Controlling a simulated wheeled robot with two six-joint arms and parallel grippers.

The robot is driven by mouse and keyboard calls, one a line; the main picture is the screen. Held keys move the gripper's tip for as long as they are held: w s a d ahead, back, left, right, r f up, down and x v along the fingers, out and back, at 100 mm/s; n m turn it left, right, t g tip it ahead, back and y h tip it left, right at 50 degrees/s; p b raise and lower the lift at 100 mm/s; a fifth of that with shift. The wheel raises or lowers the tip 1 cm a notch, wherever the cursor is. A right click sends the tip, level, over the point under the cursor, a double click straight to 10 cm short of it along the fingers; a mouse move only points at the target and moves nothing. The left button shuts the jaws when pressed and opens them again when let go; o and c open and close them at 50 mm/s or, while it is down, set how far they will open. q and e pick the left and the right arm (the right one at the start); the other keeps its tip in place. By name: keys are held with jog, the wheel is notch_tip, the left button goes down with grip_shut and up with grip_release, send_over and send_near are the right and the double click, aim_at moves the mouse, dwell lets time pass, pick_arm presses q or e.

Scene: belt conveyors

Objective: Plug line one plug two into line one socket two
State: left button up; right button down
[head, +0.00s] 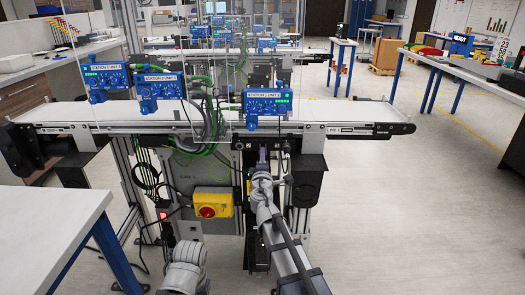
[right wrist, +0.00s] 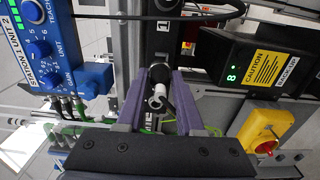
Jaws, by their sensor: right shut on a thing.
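My right gripper (head: 262,157) is at the front of the conveyor, below its edge. In the right wrist view its two purple fingers (right wrist: 160,80) are closed around a plug (right wrist: 157,97) with a dark body and a pale rear end. A dark cable appears to trail from it. The plug points toward the conveyor's front frame. A panel marked 1 (right wrist: 163,26) is just beyond the fingertips. I cannot tell which socket the plug faces or whether it touches one; the fingers hide its front. My left gripper is not in view.
The conveyor (head: 340,112) carries blue station units (head: 267,104). A grey cabinet below has a yellow and red switch (head: 211,205); a black caution box (right wrist: 265,62) is right of my gripper. Cables hang left of it. A white table (head: 45,225) stands at the left front.

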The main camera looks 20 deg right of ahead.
jog(key=v, duration=0.2)
jog(key=shift+s, duration=0.3)
jog(key=shift+a, duration=0.1)
dwell(0.3)
